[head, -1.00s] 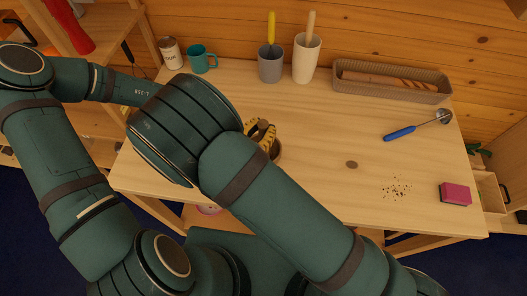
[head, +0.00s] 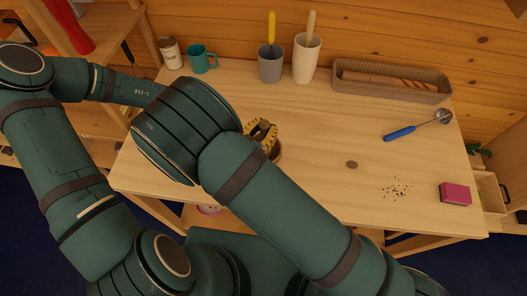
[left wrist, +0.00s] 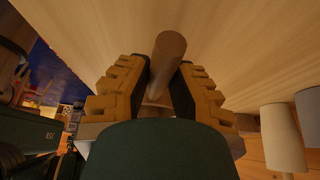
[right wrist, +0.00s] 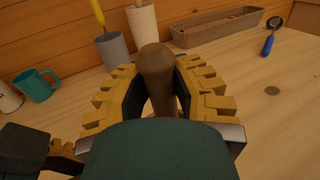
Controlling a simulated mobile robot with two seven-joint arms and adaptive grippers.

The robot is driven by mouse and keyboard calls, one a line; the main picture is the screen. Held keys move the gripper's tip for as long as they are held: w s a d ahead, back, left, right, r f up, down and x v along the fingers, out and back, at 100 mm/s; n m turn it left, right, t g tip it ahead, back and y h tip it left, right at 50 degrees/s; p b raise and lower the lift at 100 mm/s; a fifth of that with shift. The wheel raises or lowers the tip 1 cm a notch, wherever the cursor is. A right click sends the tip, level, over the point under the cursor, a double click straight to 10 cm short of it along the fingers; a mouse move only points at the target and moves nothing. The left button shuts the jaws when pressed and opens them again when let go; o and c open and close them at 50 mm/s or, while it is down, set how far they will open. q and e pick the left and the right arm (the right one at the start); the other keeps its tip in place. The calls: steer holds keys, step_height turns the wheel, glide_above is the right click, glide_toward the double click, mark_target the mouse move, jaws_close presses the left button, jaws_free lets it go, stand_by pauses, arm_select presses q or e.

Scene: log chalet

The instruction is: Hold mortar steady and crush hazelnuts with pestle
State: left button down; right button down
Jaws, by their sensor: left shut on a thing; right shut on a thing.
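My right gripper (head: 260,132) is at the left middle of the table, mostly behind my own right forearm. In the right wrist view (right wrist: 159,75) it is shut on the brown, round-topped pestle (right wrist: 157,72), which stands up between the yellow-padded fingers. My left gripper (left wrist: 163,76) is hidden in the head view. The mortar's inside and any hazelnuts are hidden.
A grey cup (head: 270,65), a white cup (head: 306,60), a teal mug (head: 201,59) and a tan basket (head: 392,97) line the back. A blue-handled tool (head: 400,132), dark crumbs (head: 396,188) and a pink sponge (head: 455,194) lie right. The table's middle is mostly clear.

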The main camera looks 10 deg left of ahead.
steer(key=shift+w+d+r, duration=0.1)
steer(key=shift+w+r, duration=0.1)
steer(key=shift+r, duration=0.25)
steer(key=shift+w+d+r, duration=0.1)
steer(key=shift+w+r, duration=0.05)
steer(key=shift+r, duration=0.25)
steer(key=shift+f, duration=0.15)
steer(key=shift+f, duration=1.6)
steer(key=shift+a+r, duration=0.45)
steer(key=shift+r, duration=0.45)
steer(key=shift+a+r, duration=0.4)
steer(key=shift+r, duration=0.45)
